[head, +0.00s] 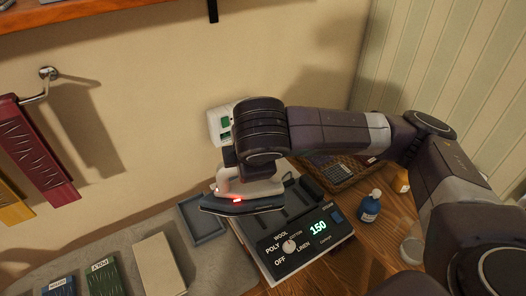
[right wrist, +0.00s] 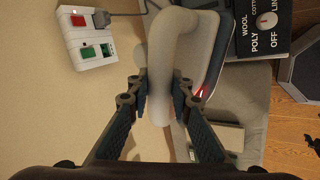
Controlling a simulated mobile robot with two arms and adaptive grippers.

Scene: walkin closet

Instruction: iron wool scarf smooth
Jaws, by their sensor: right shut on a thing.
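The iron (head: 250,187), with a pale body, dark soleplate and lit red light, is held above its control station (head: 310,258). It also shows in the right wrist view (right wrist: 205,45). My right gripper (right wrist: 157,97) is shut on the iron's pale handle. The station has a white dial (head: 289,245) marked OFF, POLY, WOOL, COTTON and LINEN, and its display reads 150. I cannot tell the dial's exact setting. A dark red scarf-like cloth (head: 37,150) with dark slanting marks hangs at the left; I cannot tell if it is wool. My left gripper is not in view.
A yellow cloth (head: 14,204) hangs beside the red one. Below lies a grey surface (head: 110,252) with a pale flat block (head: 160,264). A grey tray (head: 203,220), a blue bottle (head: 370,206) and a wicker basket (head: 342,172) stand near the station. A red-and-green switch box (right wrist: 88,38) is on the wall.

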